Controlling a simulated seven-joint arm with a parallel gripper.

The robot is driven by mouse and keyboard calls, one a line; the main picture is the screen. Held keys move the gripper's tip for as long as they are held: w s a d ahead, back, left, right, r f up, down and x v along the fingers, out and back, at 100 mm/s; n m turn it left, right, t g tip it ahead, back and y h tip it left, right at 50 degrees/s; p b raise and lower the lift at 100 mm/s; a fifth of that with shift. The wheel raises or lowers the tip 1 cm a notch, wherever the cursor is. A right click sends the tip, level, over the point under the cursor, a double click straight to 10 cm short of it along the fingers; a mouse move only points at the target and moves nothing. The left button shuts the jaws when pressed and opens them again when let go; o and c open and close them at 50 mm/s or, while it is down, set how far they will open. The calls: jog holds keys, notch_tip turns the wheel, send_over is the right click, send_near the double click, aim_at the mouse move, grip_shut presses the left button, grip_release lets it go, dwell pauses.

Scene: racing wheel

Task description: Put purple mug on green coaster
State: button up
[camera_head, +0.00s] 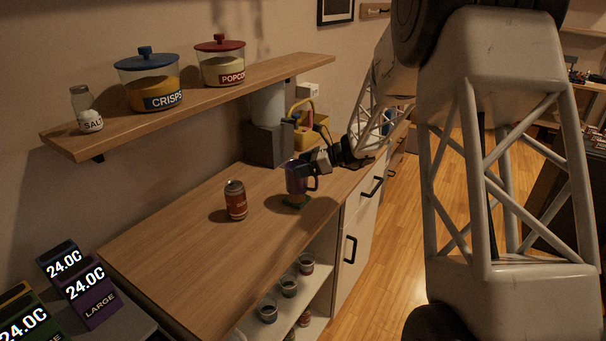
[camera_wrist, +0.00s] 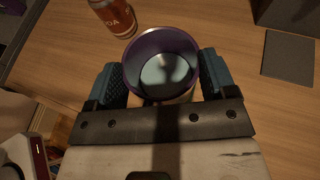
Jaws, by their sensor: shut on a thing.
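The purple mug (camera_head: 296,178) is upright over the counter, and its open top faces the camera in the wrist view (camera_wrist: 161,48). My gripper (camera_head: 306,168) is shut on the mug, with one blue-grey finger on each side of it in the wrist view (camera_wrist: 160,80). The coaster is hidden in the wrist view.
A red soda can (camera_head: 235,200) stands left of the mug. A dark machine (camera_head: 268,143) and a yellow caddy (camera_head: 312,132) stand behind it. A shelf with jars (camera_head: 190,108) hangs above. The near left counter (camera_head: 170,245) is clear.

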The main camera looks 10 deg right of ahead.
jog(key=shift+w, duration=0.4)
jog(key=shift+f, duration=1.75)
jog(key=shift+f, duration=0.15)
jog(key=o, duration=1.5)
jog(key=shift+d+r, duration=0.15)
jog(key=shift+r, duration=0.05)
jog(key=v, duration=1.1)
jog(key=shift+s+d+r, duration=0.15)
jog(key=shift+d+r, duration=0.05)
jog(key=shift+d, duration=0.1)
